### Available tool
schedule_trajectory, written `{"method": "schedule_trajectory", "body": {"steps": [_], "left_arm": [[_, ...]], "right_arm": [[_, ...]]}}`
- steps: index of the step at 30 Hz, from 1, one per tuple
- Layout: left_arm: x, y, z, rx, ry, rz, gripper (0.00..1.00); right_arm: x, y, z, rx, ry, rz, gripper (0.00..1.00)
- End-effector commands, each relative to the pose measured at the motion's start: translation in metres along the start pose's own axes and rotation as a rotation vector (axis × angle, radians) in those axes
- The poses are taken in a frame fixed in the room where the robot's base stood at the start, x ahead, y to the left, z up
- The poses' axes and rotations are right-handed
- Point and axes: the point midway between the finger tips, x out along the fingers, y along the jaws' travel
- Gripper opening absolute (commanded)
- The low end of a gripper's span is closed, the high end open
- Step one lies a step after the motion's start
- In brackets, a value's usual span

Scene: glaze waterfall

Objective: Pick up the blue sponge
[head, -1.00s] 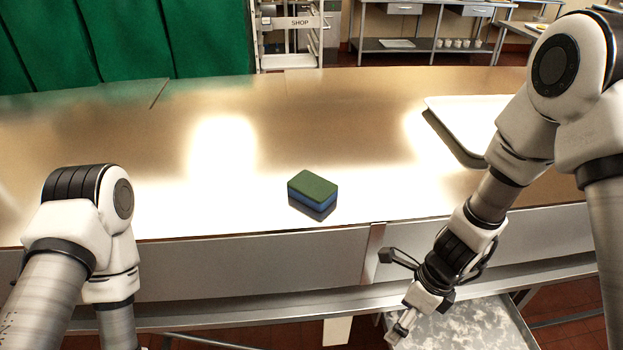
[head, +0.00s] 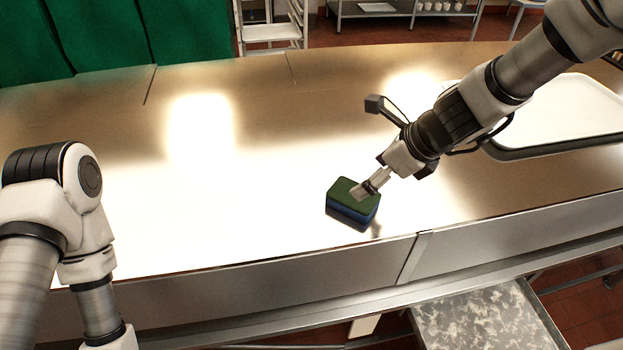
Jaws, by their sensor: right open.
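The blue sponge (head: 352,209), with a dark green top layer, lies flat on the metal counter near its front edge. My right gripper (head: 366,189) comes in from the upper right, open, with its fingertips over the right part of the sponge's top. It hides a small part of the green layer, and I cannot tell whether it touches. My left arm shows at the left edge, but its gripper is out of the picture.
A white tray (head: 570,108) with a dark rim lies on the counter (head: 250,205) at the right. The counter left of the sponge is clear. A mottled grey surface (head: 480,325) sits lower, below the front edge. Green curtains and shelving stand behind.

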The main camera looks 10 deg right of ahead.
Motion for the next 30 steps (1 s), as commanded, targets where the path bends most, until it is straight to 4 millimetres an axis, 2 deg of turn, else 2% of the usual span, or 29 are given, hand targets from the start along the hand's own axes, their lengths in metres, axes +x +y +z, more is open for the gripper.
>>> {"method": "schedule_trajectory", "body": {"steps": [8, 15, 23, 29, 30], "left_arm": [[0.014, 0.0, 0.001, 0.003, -0.003, 0.0, 0.91], [0.021, 0.0, 0.001, 0.002, -0.002, 0.0, 0.91], [0.02, 0.0, 0.001, 0.002, -0.002, 0.0, 0.91], [0.02, 0.0, 0.001, 0.002, -0.002, 0.0, 0.91], [0.02, 0.0, 0.001, 0.002, -0.002, 0.0, 0.91]], "right_arm": [[0.032, 0.002, -0.002, 0.0, 0.002, 0.001, 0.97], [0.072, 0.007, -0.001, 0.0, 0.003, 0.002, 0.97], [0.078, 0.007, 0.0, 0.0, 0.0, 0.0, 0.97], [0.078, 0.007, 0.0, 0.0, 0.0, 0.0, 0.57], [0.078, 0.007, 0.0, 0.0, 0.0, 0.0, 0.55]]}}
